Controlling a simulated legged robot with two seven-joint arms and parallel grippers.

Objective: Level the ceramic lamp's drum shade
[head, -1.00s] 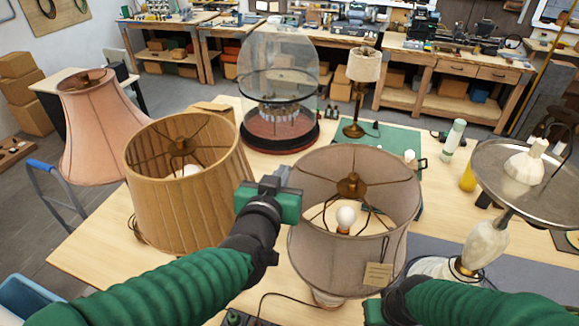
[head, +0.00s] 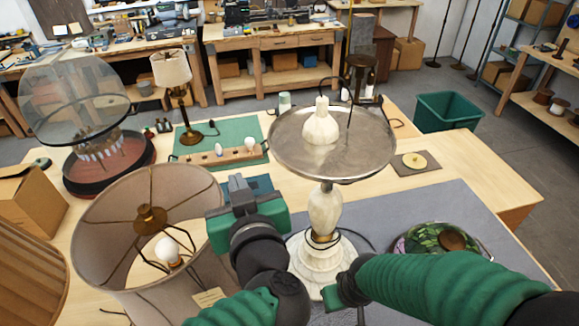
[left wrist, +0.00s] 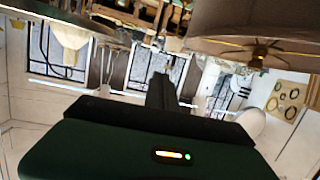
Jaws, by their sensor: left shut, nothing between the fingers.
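The grey-beige drum shade (head: 105,225) stands at the left of the head view, open at the top, with a brass hub and spider wires, a white bulb and a paper tag. Its rim looks somewhat slanted, but the steep view makes the tilt hard to judge. Its base is hidden. My left gripper (head: 240,190) is shut and empty just right of the shade; contact cannot be told. In the left wrist view a shade (left wrist: 250,22) with brass fittings shows at upper right, beyond the dark fingers (left wrist: 160,90). My right gripper (head: 338,293) is low at centre; its fingers are unclear.
A marble lamp (head: 325,212) carrying a wide metal disc (head: 370,150) stands right of my left gripper. A pleated shade (head: 25,275) is at far left. A glass dome (head: 75,95), small lamp (head: 180,95) and stained-glass shade (head: 440,242) surround it. Grey mat is bare at right.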

